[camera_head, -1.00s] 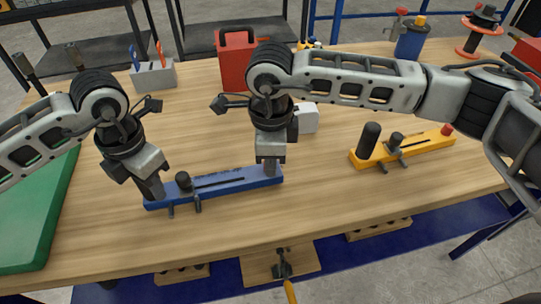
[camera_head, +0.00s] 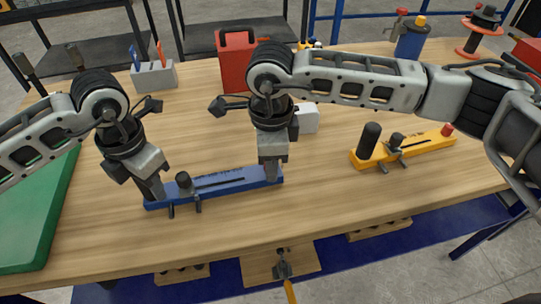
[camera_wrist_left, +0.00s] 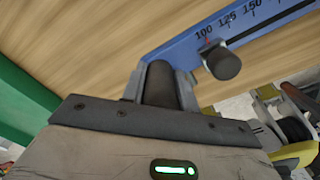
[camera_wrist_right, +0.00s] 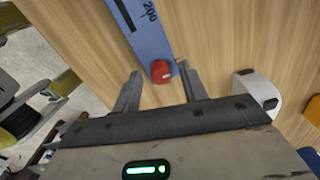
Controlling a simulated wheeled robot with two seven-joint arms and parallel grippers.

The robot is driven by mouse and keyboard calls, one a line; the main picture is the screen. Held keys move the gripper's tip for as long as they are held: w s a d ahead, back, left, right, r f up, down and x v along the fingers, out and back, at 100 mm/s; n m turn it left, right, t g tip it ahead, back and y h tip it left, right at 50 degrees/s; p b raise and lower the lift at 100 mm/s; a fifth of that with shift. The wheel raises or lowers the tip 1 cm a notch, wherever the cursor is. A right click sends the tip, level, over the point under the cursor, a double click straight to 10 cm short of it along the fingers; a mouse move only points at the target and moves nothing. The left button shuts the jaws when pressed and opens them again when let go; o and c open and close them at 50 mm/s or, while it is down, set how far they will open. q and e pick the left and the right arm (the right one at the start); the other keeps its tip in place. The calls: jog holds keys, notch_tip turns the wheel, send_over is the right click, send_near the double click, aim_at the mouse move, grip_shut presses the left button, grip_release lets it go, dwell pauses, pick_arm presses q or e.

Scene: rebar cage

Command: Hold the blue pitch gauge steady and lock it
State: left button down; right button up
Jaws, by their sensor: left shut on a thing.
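The blue pitch gauge (camera_head: 235,186) lies along the table's front part, and shows in the left wrist view (camera_wrist_left: 185,50) and right wrist view (camera_wrist_right: 150,38). My left gripper (camera_head: 156,192) is shut on the gauge's black handle (camera_wrist_left: 160,82) at its left end. A dark knob (camera_head: 184,180) stands on the slider near the 100–125 marks, just right of that gripper. My right gripper (camera_head: 272,174) is open above the gauge's right end. A red button (camera_wrist_right: 161,71) on that end shows between its fingertips, apart from both; the fingers hide it in the head view.
A yellow gauge (camera_head: 405,150) lies to the right. A small white block (camera_head: 308,118) stands behind my right gripper. A green mat (camera_head: 40,220) is at left, a red can (camera_head: 238,62) at the back. The table in front of the gauge is clear.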

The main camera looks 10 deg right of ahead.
notch_tip(320, 180, up, 12)
jog(key=shift+s, duration=0.2)
dwell(0.4)
pick_arm(q)
jog(key=c, duration=1)
grip_release()
